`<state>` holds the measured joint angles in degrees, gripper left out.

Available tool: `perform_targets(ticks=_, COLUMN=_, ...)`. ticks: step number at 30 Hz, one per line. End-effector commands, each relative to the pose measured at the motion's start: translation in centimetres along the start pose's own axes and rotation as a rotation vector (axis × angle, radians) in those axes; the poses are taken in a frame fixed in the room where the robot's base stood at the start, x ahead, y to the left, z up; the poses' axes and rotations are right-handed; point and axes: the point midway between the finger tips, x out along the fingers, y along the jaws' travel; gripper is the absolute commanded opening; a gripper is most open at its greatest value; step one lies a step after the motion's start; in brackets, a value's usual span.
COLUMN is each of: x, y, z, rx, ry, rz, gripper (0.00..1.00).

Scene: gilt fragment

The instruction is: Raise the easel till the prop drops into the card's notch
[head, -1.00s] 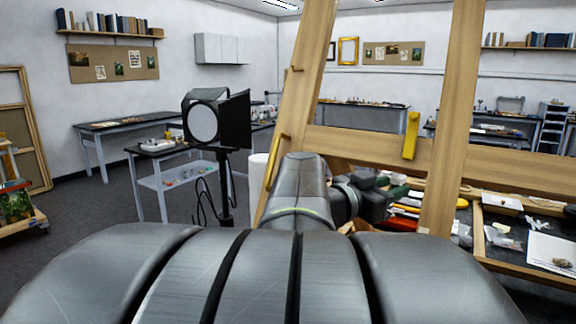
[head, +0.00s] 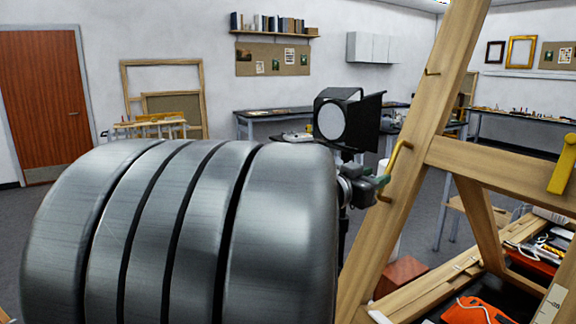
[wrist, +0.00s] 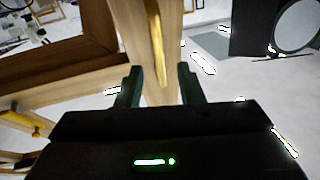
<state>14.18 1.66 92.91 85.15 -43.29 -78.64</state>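The wooden easel (head: 408,160) fills the right of the head view, its side post leaning. A brass handle (head: 394,168) is fixed to that post and also shows in the wrist view (wrist: 157,45). My gripper (head: 381,184) is close beside the handle's lower part in the head view. In the wrist view my gripper (wrist: 160,70) is open, with the post and handle ahead between its fingers. I cannot tell whether it touches the handle. A yellow piece (head: 563,165) hangs on the crossbar. A pale strip with marks (head: 551,304) shows at lower right; no notch or prop is clear.
A black studio lamp (head: 345,118) stands behind my gripper, left of the easel. An orange pouch (head: 478,311) and other items lie low within the easel's frame. Work tables (head: 270,113) line the back wall. Open floor shows at far left.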

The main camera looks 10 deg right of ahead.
Motion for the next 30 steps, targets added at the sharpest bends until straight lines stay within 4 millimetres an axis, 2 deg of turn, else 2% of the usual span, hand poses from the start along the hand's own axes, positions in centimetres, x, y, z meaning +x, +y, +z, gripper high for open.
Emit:
perform_targets(ticks=3, x=2.5, y=0.1, z=0.0, rx=-0.003, ry=-0.001, rz=0.004, gripper=0.34)
perform_targets(ticks=9, x=5.3, y=0.0, z=0.0, rx=-0.002, ry=0.000, rz=0.002, gripper=0.34)
perform_targets(ticks=15, x=6.3, y=0.0, z=0.0, rx=-0.001, ry=0.000, rz=-0.001, gripper=0.34)
perform_targets(ticks=22, x=6.3, y=0.0, z=0.0, rx=-0.001, ry=0.000, rz=-0.001, gripper=0.34)
perform_targets(ticks=23, x=6.3, y=0.0, z=0.0, rx=-0.001, ry=0.000, rz=-0.001, gripper=0.32)
perform_targets(ticks=28, x=6.3, y=0.0, z=0.0, rx=-0.001, ry=0.000, rz=-0.001, gripper=0.00)
perform_targets(ticks=30, x=6.3, y=0.0, z=0.0, rx=-0.001, ry=0.000, rz=-0.001, gripper=0.00)
